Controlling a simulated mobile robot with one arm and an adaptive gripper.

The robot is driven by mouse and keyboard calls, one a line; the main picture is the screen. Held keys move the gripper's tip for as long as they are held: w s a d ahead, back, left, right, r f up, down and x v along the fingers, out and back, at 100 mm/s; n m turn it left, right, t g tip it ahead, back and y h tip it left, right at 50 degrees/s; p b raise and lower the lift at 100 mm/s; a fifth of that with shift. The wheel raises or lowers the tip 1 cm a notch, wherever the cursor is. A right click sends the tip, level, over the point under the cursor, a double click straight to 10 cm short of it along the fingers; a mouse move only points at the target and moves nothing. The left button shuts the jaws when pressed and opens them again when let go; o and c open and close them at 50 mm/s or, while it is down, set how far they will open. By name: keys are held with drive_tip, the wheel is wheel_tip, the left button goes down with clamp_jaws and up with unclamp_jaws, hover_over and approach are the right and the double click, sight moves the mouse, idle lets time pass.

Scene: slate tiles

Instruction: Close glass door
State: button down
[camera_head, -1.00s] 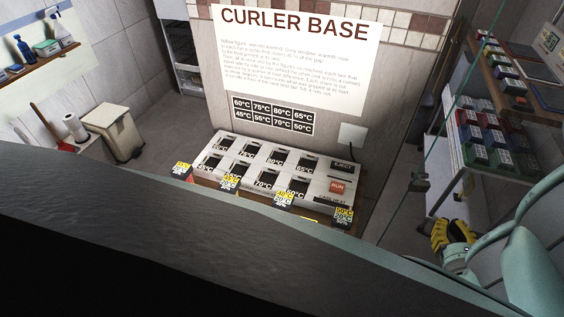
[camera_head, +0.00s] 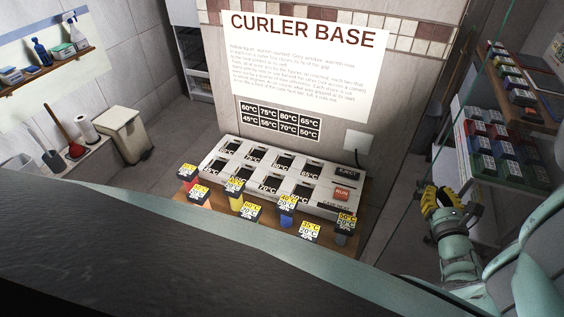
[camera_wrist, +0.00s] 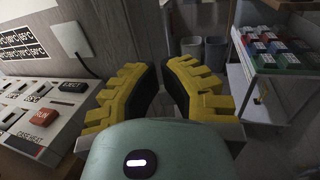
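The glass door is nearly invisible in the head view; I make out a thin green glass edge (camera_head: 419,137) running steeply down from the top right. My gripper (camera_head: 440,199), with yellow-padded fingers, is at the right, just right of that edge in the picture. I cannot tell whether it touches the glass. In the wrist view my gripper (camera_wrist: 161,66) points away from the camera, with a narrow gap between its fingertips and nothing visible between them. The door's handle and hinges cannot be made out.
The curler base (camera_head: 270,170) sits on a wooden stand with several labelled curlers in front. A shelf (camera_head: 495,165) with coloured boxes stands at the right. Two grey bins (camera_wrist: 203,50) stand beyond the gripper. A beige pedal bin (camera_head: 123,132) is at the left.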

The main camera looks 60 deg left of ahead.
sight(431, 176)
drive_tip(key=shift+b+x, duration=0.55)
drive_tip(key=shift+x, duration=1.5)
